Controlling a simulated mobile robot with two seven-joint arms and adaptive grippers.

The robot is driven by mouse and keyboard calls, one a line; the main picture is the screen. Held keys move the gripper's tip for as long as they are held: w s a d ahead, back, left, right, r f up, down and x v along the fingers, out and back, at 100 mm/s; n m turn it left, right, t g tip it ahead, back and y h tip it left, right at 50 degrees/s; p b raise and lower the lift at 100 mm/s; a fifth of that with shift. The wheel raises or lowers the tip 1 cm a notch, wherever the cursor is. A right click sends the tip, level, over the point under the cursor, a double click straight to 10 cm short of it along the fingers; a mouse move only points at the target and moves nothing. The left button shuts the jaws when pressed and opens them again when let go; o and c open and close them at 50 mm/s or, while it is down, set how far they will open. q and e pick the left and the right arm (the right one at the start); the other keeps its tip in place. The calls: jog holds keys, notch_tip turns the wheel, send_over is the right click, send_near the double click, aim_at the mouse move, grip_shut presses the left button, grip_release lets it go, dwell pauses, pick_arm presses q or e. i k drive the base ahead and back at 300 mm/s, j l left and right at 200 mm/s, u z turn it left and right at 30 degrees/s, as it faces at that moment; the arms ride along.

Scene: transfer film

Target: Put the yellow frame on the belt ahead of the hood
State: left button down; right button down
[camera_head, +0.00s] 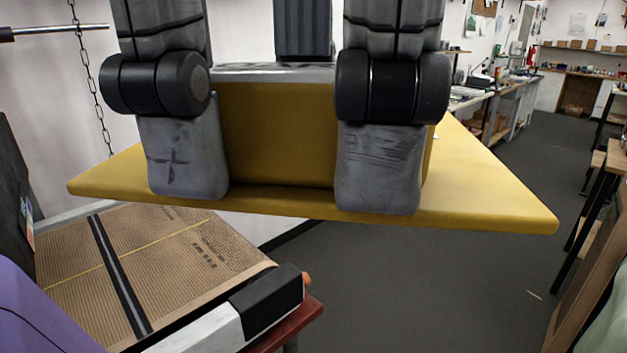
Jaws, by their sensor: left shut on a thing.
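The yellow frame (490,195) fills the upper middle of the head view as a wide flat plate with a raised block. My left gripper (284,196) is close to the camera, its two grey fingers on either side of the block. It is shut on the frame and holds it in the air. The brown ribbed belt (170,250) lies lower left, below the frame's left part; a dark strip and a yellow line cross it. A dark panel (14,170) stands at the left edge; I cannot tell whether it is the hood. My right gripper is out of view.
A white and black rail (235,320) with an orange end and a red edge borders the belt's near right side. A chain (88,75) hangs at left. Workbenches (490,110) stand at the back right. A dark-legged table (590,200) is at right. Grey floor between is clear.

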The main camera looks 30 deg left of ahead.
aim_at(170, 242)
jog(key=i+l, duration=0.1)
jog(key=i, duration=0.6)
jog(key=i+l, duration=0.1)
jog(key=i, duration=0.55)
jog(key=i+u, duration=0.6)
jog(key=u, duration=0.25)
jog(key=i+u, duration=0.55)
jog(key=u, duration=0.3)
jog(key=i+u, duration=0.1)
jog(key=u, duration=0.4)
jog(key=i+l+u, duration=0.1)
jog(key=u, duration=0.35)
jog(key=i+l+u, duration=0.2)
jog(key=u, duration=0.15)
jog(key=i+l+u, duration=0.35)
jog(key=k+j, duration=0.05)
jog(key=j, duration=0.05)
